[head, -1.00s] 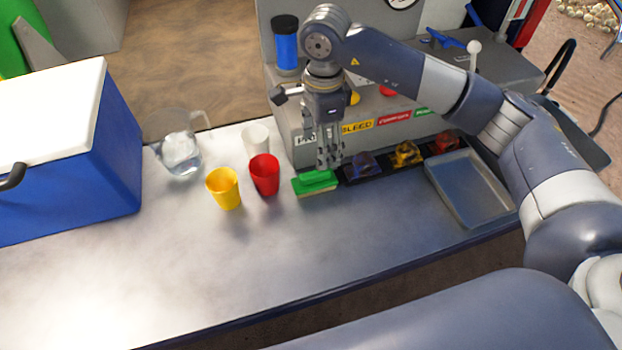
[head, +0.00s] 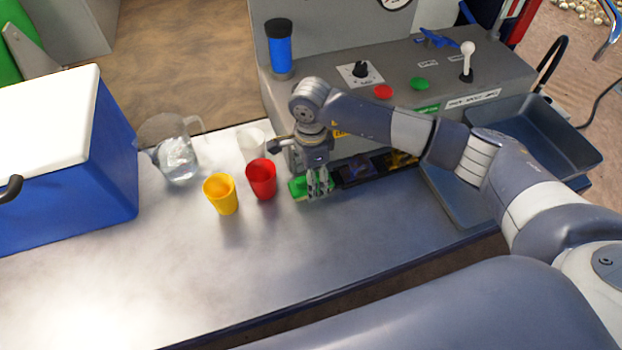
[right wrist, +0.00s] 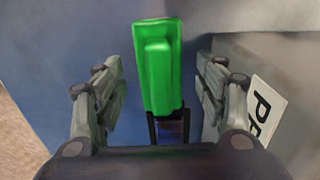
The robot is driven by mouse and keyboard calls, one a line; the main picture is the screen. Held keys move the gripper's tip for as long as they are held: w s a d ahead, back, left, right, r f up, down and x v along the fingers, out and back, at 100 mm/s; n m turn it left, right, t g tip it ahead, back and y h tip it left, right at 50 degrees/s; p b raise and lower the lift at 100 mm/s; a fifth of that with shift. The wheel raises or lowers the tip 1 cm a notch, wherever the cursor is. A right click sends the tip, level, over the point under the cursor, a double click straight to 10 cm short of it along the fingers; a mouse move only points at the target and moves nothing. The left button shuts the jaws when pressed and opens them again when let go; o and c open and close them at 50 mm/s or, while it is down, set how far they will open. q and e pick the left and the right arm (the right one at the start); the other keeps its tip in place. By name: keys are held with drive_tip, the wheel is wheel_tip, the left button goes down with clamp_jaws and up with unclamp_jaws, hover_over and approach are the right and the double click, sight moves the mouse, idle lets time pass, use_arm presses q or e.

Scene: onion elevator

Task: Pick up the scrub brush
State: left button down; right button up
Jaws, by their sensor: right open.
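The green scrub brush (head: 297,187) lies on the grey counter, just right of the red cup, at the left end of a dark tray. My right gripper (head: 318,190) has come down over it and hides part of it. In the right wrist view the brush (right wrist: 160,65) stands between the two open fingers (right wrist: 160,105), with a gap on each side. The fingers do not touch it there. My left gripper is not in view.
A red cup (head: 261,180), a yellow cup (head: 221,194) and a white cup (head: 251,145) stand left of the brush. A glass pitcher (head: 172,150) and a blue cooler (head: 75,170) are farther left. The grey machine (head: 290,105) rises behind. The front counter is clear.

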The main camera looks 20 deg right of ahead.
drive_tip(key=shift+f, duration=1.1)
drive_tip(key=c, duration=1.2)
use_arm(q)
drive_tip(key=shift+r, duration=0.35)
use_arm(e)
drive_tip(key=shift+r, duration=0.1)
